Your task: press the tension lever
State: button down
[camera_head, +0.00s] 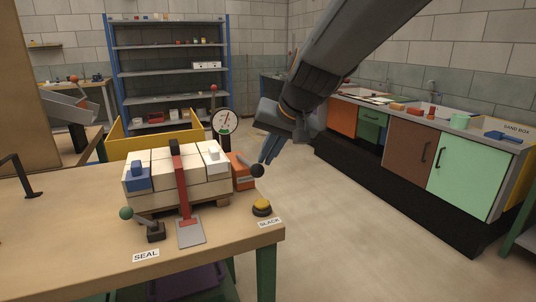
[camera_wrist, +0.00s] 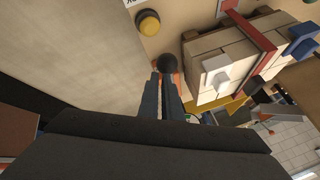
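The tension lever's black ball knob (camera_head: 257,170) sticks out at the right of the orange tensioner (camera_head: 243,172), beside the strapped bricks. The pale bricks (camera_head: 160,190) stand under a red strap (camera_head: 181,185). The gauge (camera_head: 226,122) stands behind them.
A yellow button (camera_head: 262,207) marked SLACK sits at the table's front right. A green-knobbed lever (camera_head: 127,213) stands by the SEAL label (camera_head: 146,256). A yellow bin (camera_head: 130,140) is behind the table. The floor right of the table is clear.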

jog(key=shift+s+f+g, duration=0.3)
jog(key=shift+s+f, duration=0.2)
jog(key=shift+f, duration=0.4)
jog(key=d+p+v, duration=0.1)
jog(key=v, duration=1.1)
jog(key=shift+w+d+p, duration=0.25)
jog(key=shift+d+p, duration=0.05)
jog(key=shift+r, duration=0.1)
jog(key=s+d+f+g+h+p, duration=0.2)
jog(key=s+d+f, duration=0.3)
jog(key=s+f, duration=0.3)
jog(key=s+d+f+g+h+p, duration=0.1)
jog(key=s+d+f+g+p, duration=0.2)
jog(key=s+d+f, duration=0.3)
jog(key=s+f, duration=0.3)
jog(key=f, duration=0.3)
jog(key=shift+s+d+f+n+h, duration=0.2)
jog(key=shift+d+f+n+h, duration=0.1)
jog(key=shift+f+h, duration=0.1)
jog(key=shift+w+r, duration=0.15)
